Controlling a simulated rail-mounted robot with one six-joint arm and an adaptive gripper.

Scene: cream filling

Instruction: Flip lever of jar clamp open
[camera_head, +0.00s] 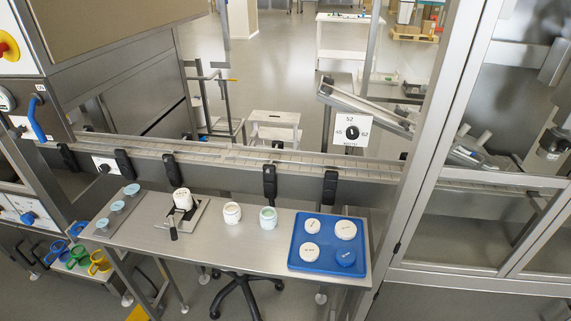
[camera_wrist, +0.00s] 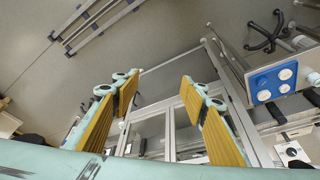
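The jar clamp (camera_head: 200,207) is a metal plate fixture on the steel table, left of the middle in the head view. A white jar (camera_head: 182,198) stands in it. The clamp's lever (camera_head: 173,227) has a black grip and points toward the table's front edge. My gripper (camera_wrist: 158,86) shows only in the wrist view, its two yellow-padded fingers wide apart with nothing between them. It is far from the clamp, which I cannot make out in the wrist view.
Two jars (camera_head: 232,213) (camera_head: 268,217) stand right of the clamp. A blue tray (camera_head: 297,264) with several lids lies at the table's right end; it also shows in the wrist view (camera_wrist: 254,84). Small round pieces (camera_head: 117,206) sit at the left end. A conveyor rail (camera_head: 220,153) runs behind.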

